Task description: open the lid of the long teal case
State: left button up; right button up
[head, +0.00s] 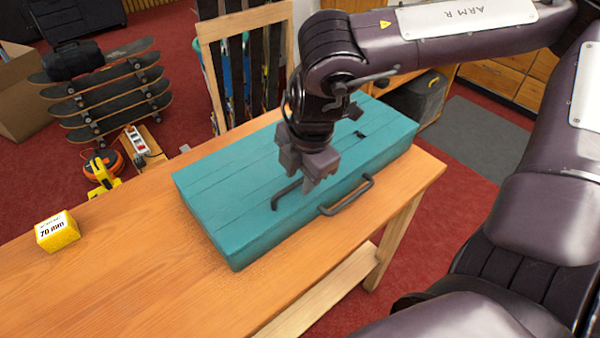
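The long teal case (235,205) lies on the wooden bench with its lid down flat. A dark bar handle (287,192) stands on the lid near its front edge. A second dark handle (346,196) is on the case's front side. My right gripper (308,184) points down over the lid, right beside the far end of the lid handle and partly overlapping it in this view. Its fingers are seen close together, and I cannot tell whether they are apart, shut or touching the handle. My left gripper is not in view.
A yellow block (58,233) marked 70 mm sits at the bench's left. The bench top (140,265) between it and the case is clear. A wooden rack (245,60) stands behind the bench, with a skateboard stack (105,95) at the back left.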

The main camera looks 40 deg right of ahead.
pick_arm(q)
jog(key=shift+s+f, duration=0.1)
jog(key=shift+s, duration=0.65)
pick_arm(e)
grip_shut()
jog(key=shift+r, duration=0.1)
